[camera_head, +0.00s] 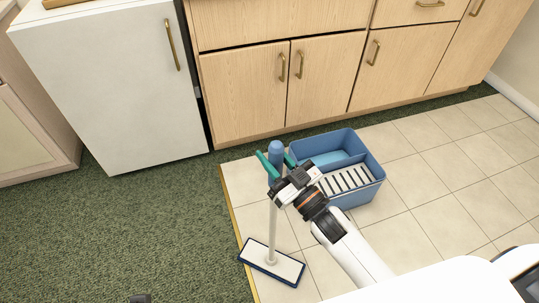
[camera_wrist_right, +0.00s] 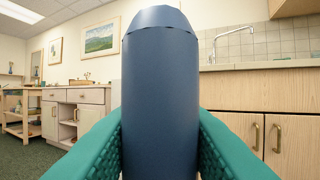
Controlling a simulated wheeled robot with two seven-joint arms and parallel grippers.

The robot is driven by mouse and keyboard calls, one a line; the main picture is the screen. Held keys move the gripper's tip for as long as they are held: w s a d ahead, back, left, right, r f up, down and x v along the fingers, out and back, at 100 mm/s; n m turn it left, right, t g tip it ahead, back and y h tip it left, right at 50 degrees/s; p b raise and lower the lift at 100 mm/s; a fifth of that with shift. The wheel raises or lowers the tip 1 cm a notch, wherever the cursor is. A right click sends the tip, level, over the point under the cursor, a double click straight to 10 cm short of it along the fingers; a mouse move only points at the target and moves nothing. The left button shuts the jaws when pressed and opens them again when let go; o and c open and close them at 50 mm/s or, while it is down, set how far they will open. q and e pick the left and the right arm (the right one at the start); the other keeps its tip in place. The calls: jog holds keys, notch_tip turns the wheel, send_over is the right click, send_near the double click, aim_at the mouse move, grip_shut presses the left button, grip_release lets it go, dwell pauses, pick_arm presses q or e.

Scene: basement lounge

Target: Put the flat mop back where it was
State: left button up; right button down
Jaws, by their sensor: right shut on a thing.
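The flat mop stands nearly upright, with a blue grip (camera_head: 276,150), a pale shaft (camera_head: 272,225) and a flat white head with a dark blue rim (camera_head: 270,262). My right gripper (camera_head: 275,166) is shut on the blue grip, its teal fingers on either side. The grip (camera_wrist_right: 160,95) also fills the middle of the right wrist view between the teal fingers. The mop head is over the tiles at the yellow edge strip; whether it touches the floor I cannot tell.
A blue bucket (camera_head: 364,199) with a slatted wringer stands on the tiles right behind my right gripper. Wooden cabinets (camera_head: 245,95) and a white fridge (camera_head: 112,90) line the back. Green carpet (camera_head: 130,230) lies open at left; tiles (camera_head: 440,190) are clear at right.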

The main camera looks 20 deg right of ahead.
jog(key=c, duration=1.1)
grip_release()
jog(key=shift+o, duration=0.2)
